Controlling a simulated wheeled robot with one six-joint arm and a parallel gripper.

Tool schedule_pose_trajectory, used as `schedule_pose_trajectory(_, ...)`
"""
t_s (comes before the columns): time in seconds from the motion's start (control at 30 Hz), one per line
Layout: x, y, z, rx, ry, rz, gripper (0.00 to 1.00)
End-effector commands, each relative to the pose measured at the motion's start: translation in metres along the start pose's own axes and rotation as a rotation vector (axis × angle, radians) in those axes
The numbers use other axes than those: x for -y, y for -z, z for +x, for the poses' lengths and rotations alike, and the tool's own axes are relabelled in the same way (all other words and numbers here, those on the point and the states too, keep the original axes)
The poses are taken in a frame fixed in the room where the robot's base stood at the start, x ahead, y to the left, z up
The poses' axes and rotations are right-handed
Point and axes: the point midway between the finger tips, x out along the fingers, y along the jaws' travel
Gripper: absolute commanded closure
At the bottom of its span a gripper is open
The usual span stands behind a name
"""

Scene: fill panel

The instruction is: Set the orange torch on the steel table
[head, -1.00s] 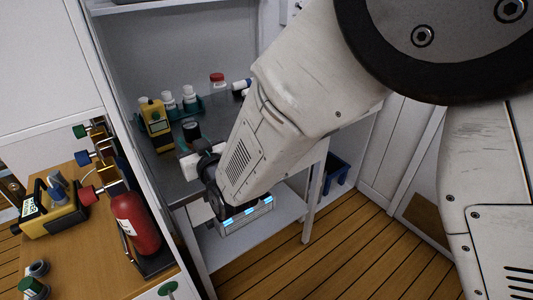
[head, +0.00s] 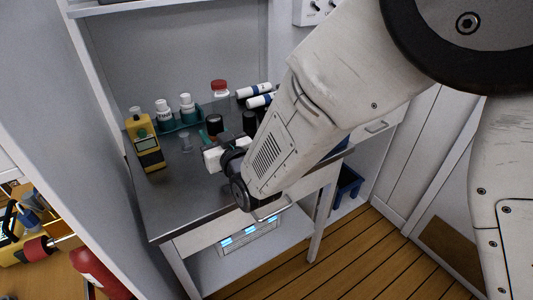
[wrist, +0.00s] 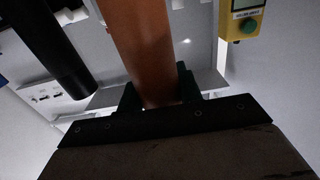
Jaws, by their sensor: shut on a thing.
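The orange torch (wrist: 143,40) stands out between the dark green fingers of my gripper (wrist: 158,92) in the wrist view. My gripper is shut on it. In the head view my gripper (head: 213,150) is over the steel table (head: 180,208), right of the yellow meter. A black round end (head: 214,124) shows just above the gripper and seems to be the torch's top. The torch's orange body is mostly hidden there. I cannot tell whether its base touches the table.
The yellow meter (head: 146,147) stands at the table's left. A black cylinder (head: 250,122) is close right of my gripper. The front-left tabletop is clear.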

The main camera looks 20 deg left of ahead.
Motion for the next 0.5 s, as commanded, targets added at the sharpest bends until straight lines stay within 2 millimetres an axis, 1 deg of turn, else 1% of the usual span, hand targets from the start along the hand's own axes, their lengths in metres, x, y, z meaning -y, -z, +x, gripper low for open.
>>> schedule_pose_trajectory(0.03,-0.016,0.000,-0.008,-0.001,-0.007,0.000,0.98)
schedule_pose_trajectory(0.2,-0.056,-0.005,-0.030,-0.001,-0.008,-0.001,0.98)
schedule_pose_trajectory(0.33,-0.080,-0.008,-0.045,-0.002,-0.006,0.000,0.98)
schedule_pose_trajectory(0.43,-0.091,-0.009,-0.052,-0.002,-0.004,0.000,0.98)
schedule_pose_trajectory(0.5,-0.095,-0.009,-0.054,-0.002,-0.001,0.000,0.98)
